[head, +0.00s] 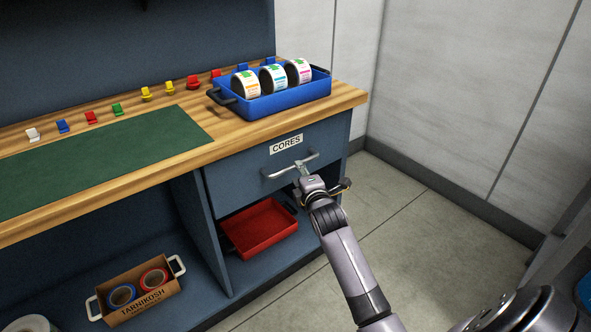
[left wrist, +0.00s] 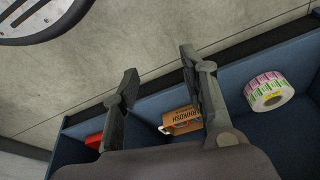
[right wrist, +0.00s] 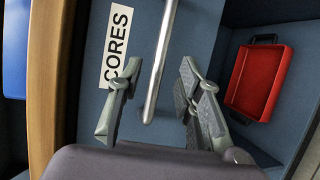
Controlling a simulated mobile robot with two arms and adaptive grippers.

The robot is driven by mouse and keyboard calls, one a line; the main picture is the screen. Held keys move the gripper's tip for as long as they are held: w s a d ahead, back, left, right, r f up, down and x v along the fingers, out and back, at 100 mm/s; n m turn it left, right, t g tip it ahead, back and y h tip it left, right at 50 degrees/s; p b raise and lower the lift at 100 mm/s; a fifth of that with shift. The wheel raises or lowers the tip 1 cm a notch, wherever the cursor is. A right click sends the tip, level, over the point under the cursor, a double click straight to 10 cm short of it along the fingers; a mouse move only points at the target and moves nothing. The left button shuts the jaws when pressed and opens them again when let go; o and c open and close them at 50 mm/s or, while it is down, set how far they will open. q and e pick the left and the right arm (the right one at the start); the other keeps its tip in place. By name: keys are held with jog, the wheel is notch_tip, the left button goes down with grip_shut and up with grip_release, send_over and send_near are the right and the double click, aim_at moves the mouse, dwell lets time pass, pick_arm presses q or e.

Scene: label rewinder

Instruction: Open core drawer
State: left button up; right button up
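The core drawer (head: 255,160) is a blue-grey front under the wooden bench top, shut, with a CORES label (head: 286,144). Its silver bar handle (head: 279,172) also shows in the right wrist view (right wrist: 160,62). My right gripper (head: 308,180) is at the handle. In the right wrist view my right gripper (right wrist: 156,90) is open, with the bar between its two fingers; I cannot tell whether they touch it. My left gripper (left wrist: 158,75) is open and empty in the left wrist view, and is not in the head view.
A blue tray (head: 290,103) with three label rolls stands on the bench above the drawer. A red tray (head: 262,228) sits in the open bay below it. A cardboard box (head: 140,297) with tape rolls is on the lower shelf. The floor (head: 430,235) to the right is clear.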

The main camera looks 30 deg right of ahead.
jog(key=shift+b+x, duration=0.6)
jog(key=shift+x, duration=2.35)
pick_arm(q)
jog(key=v, duration=0.5)
jog(key=shift+w+a+r, duration=0.1)
jog(key=shift+w+r, duration=0.15)
pick_arm(e)
grip_shut()
